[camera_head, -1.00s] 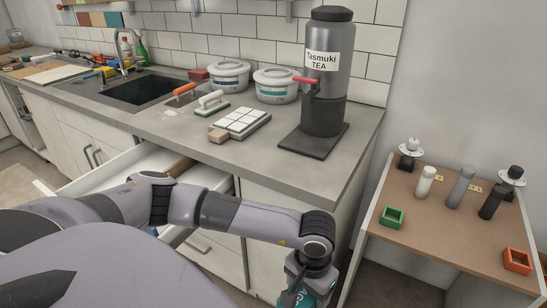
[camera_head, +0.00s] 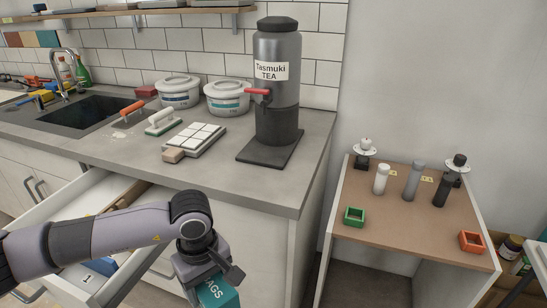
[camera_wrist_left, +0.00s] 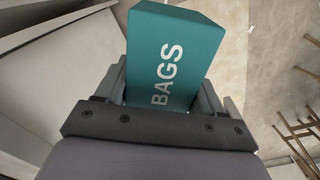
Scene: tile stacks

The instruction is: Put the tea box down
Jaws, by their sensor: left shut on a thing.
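The tea box is a teal box with white letters reading "BAGS" in the left wrist view (camera_wrist_left: 170,60). In the head view the tea box (camera_head: 219,294) shows at the bottom edge, partly hidden by my gripper. My left gripper (camera_head: 207,279) is shut on it, with one finger on each side; the left gripper also fills the lower part of the wrist view (camera_wrist_left: 163,95). The box is held in front of the cabinets, below the counter top. My right gripper is not in view.
A grey counter (camera_head: 240,178) holds a black tea dispenser (camera_head: 277,100), two white tubs and a tile tray (camera_head: 195,138). An open drawer (camera_head: 75,203) juts out at the left. A brown-topped side table (camera_head: 410,235) on the right holds a green box (camera_head: 354,216), an orange box (camera_head: 471,241) and several cylinders.

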